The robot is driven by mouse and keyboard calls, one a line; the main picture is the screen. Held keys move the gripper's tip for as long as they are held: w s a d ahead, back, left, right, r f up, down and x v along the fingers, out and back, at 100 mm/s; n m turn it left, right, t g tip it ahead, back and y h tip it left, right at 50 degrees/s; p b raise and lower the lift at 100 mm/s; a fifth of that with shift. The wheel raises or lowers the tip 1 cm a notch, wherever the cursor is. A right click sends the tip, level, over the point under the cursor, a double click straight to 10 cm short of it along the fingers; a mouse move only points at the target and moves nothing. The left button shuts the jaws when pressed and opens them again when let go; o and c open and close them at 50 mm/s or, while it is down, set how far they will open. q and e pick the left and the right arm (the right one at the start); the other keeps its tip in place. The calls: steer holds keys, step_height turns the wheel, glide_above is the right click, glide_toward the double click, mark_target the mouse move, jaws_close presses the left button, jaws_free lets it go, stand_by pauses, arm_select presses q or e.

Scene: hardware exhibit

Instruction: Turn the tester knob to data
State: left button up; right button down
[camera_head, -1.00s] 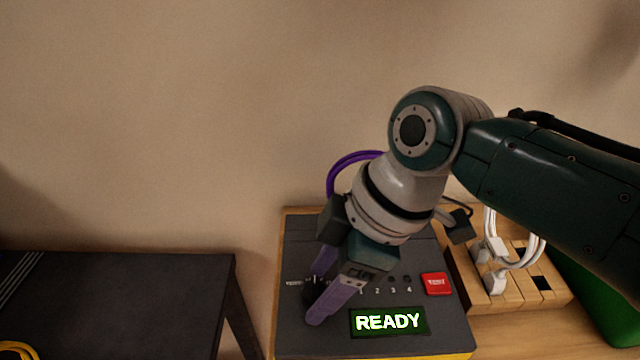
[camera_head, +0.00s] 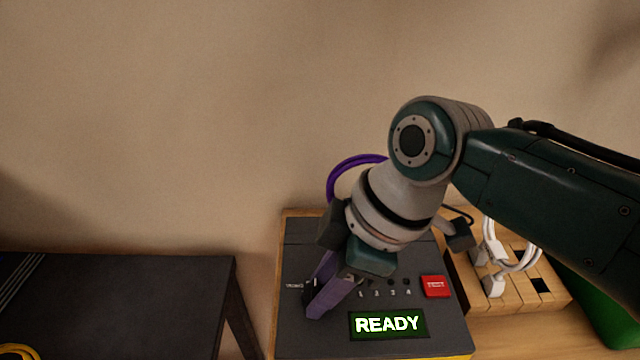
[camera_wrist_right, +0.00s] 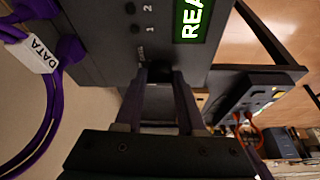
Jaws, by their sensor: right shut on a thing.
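The tester (camera_head: 300,340) is a dark sloped box with a lit green READY display (camera_head: 388,323) and a red button (camera_head: 436,286). Its small dark knob (camera_head: 308,288) is at the left of the panel, mostly hidden by my fingers. My right gripper (camera_head: 315,298) reaches down from the right and is shut on the knob. In the right wrist view the knob (camera_wrist_right: 159,72) sits between the two fingers, and the tester's panel (camera_wrist_right: 95,35) fills the top. The knob's pointer direction and most labels around it cannot be read. My left gripper is not in view.
A purple cable (camera_head: 345,168) loops behind the tester; its white tag in the right wrist view reads DATA (camera_wrist_right: 38,54). A wooden block with white cables (camera_head: 510,270) stands to the right. A dark table (camera_head: 130,300) stands at the left, across a gap.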

steer(key=m+p, duration=0.1)
steer(key=m+t+p, duration=0.1)
steer(key=shift+s+r+m+p, duration=0.15)
steer(key=shift+r+m+p, duration=0.1)
steer(key=shift+m+p, duration=0.15)
steer(key=shift+s+a+m+t+h+p, duration=0.1)
steer(key=shift+m+t+h+p, duration=0.2)
steer(key=shift+m+p, duration=0.5)
steer(key=m+p, duration=0.1)
steer(key=m, duration=0.1)
steer(key=shift+f+m+t, duration=0.1)
steer(key=shift+m+t, duration=0.2)
steer(key=shift+t, duration=0.1)
steer(key=shift+s+a+f+m+t+h+p, duration=0.1)
steer(key=shift+m+t+h+p, duration=0.35)
steer(key=shift+m+p, duration=0.55)
steer(key=shift+m+h, duration=0.25)
steer(key=shift+m, duration=0.15)
steer(key=c, duration=0.5)
jaws_free()
